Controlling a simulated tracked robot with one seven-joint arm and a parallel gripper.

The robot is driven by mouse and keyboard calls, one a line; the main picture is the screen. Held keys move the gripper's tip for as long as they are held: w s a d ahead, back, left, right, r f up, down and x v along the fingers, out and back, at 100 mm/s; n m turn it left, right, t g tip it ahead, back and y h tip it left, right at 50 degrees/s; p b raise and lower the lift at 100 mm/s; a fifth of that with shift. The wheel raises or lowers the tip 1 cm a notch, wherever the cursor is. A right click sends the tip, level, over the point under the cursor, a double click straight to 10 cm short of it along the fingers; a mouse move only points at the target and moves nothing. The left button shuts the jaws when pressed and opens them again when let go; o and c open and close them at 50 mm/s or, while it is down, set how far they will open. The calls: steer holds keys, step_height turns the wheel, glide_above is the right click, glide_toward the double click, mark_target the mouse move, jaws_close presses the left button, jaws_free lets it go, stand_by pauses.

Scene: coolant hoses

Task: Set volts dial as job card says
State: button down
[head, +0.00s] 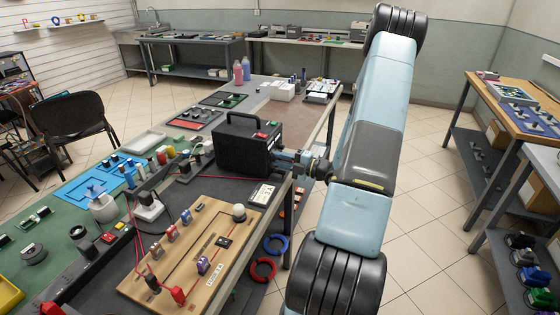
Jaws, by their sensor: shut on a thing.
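My gripper (279,158) reaches in from the right against the box's right-hand face. It is shut on a small knob there, taken to be the volts dial; the fingers hide it. The dial's marks and setting cannot be seen. A white job card (263,194) with dark print lies at the bench edge in front of the box; its print is too small to read surely.
A wooden circuit board (190,254) with clips and red leads lies in front of the box. Blue (276,244) and red (263,270) hose rings hang at the bench's right side. Small parts crowd the bench to the left. The tiled floor at right is clear.

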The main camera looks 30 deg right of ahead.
steer(key=shift+d+f, duration=0.15)
steer(key=c, duration=1.3)
jaws_free()
steer(key=o, duration=0.3)
steer(key=v, duration=1.3)
steer(key=shift+s+d+f, duration=0.1)
steer(key=shift+s+d, duration=0.1)
steer(key=shift+s, duration=0.1)
